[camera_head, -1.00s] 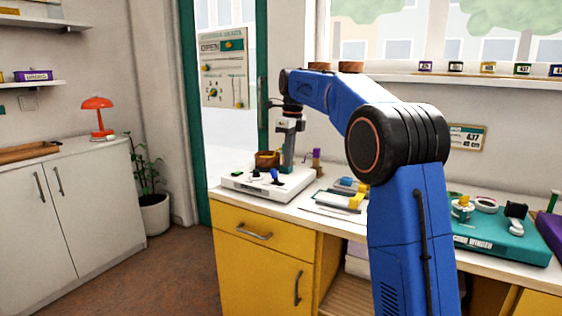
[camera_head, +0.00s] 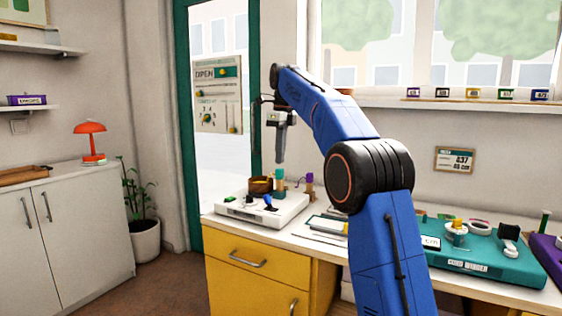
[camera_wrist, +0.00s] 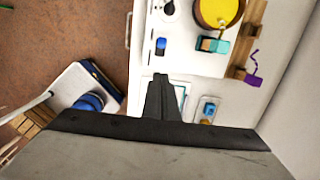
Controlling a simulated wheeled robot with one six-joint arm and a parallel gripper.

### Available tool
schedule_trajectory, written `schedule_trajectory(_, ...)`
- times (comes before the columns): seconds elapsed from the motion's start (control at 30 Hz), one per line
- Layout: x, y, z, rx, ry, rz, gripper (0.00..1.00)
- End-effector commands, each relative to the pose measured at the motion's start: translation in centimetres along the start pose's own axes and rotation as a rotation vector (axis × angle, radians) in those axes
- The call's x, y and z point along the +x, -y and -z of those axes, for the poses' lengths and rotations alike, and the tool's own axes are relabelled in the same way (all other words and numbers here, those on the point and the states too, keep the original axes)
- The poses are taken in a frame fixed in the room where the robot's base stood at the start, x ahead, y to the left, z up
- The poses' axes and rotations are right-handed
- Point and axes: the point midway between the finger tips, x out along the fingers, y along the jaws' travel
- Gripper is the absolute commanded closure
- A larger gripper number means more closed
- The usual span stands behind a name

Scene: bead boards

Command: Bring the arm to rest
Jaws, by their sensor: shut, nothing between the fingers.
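My blue arm (camera_head: 370,210) rises in front of the bench and bends over to the left. My gripper (camera_head: 280,158) hangs from its end, pointing down, above the white device (camera_head: 240,212) on the bench. Its fingers are together with nothing between them. In the wrist view the closed fingers (camera_wrist: 161,78) show above the bench's front part, apart from everything below. The white device carries a brown bowl (camera_head: 261,185) with yellow contents, a teal block and a small blue part.
A teal board (camera_head: 490,262) with fittings stands on the bench at right, beside a purple one (camera_head: 552,250). The yellow cabinet (camera_head: 262,262) is below. A grey cabinet with a red lamp (camera_head: 90,142) stands at left. Air around the gripper is free.

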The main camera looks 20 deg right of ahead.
Motion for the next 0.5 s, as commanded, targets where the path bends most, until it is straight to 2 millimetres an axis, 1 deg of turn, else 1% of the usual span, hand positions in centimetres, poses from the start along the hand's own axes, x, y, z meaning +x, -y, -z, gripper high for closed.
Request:
schedule_trajectory(0.37,-0.1,-0.1,0.1,-0.005,0.000,0.000,1.00)
schedule_trajectory(0.5,-0.4,-1.0,1.1,-0.068,0.006,0.008,1.00)
